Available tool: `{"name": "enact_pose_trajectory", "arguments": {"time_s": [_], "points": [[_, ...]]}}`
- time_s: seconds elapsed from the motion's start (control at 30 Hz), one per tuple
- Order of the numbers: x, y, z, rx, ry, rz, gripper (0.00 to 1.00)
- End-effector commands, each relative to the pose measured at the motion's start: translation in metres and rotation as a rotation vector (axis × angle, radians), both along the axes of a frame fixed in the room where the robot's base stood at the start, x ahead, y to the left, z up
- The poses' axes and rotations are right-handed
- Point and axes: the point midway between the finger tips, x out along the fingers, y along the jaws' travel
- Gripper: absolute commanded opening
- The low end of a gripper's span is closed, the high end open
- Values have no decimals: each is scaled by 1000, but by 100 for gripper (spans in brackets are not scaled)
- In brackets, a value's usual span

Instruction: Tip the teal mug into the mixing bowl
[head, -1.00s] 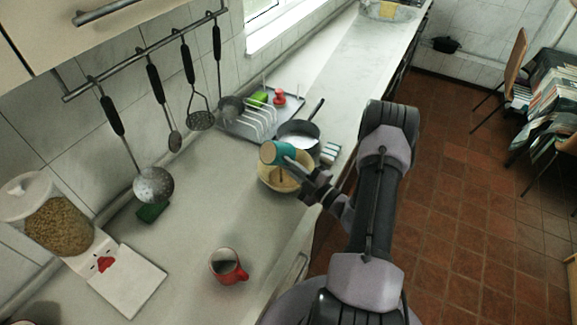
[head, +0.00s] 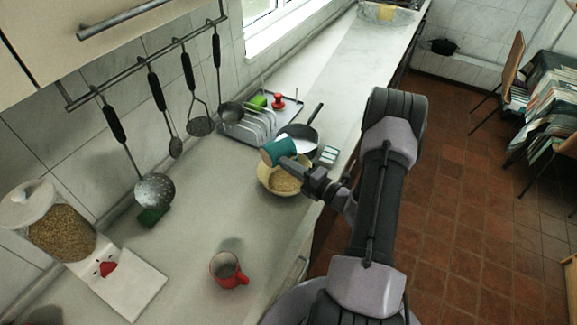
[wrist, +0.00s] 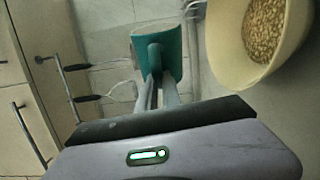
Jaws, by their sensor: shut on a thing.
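The teal mug (head: 282,150) is held tilted, near lying on its side, above the back rim of the mixing bowl in the head view. Its tan end faces left; I cannot tell whether this is the mouth or the base. My gripper (head: 301,164) is shut on the mug's handle. The cream mixing bowl (head: 265,179) stands on the counter with pale brown grains (head: 285,182) in it. In the wrist view the mug (wrist: 172,58) is between my fingertips (wrist: 154,78), and the bowl (wrist: 225,42) with grains is to its right. The mug's inside is hidden.
A dark pan (head: 311,132) with white contents stands close behind the bowl, near a dish rack (head: 250,124). A red mug (head: 228,270) stands on the front counter. A grain jar (head: 57,229) and utensils (head: 155,188) are at the left. The middle counter is clear.

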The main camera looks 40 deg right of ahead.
Motion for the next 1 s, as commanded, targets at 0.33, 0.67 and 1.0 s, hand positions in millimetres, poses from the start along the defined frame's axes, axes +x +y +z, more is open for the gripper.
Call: {"name": "enact_pose_trajectory", "arguments": {"time_s": [0.33,0.67,1.0], "points": [[0,0,30,-539,-1,1,0],[0,0,52,-1042,-2,0,0],[0,0,77,-1533,-1,0,0]]}}
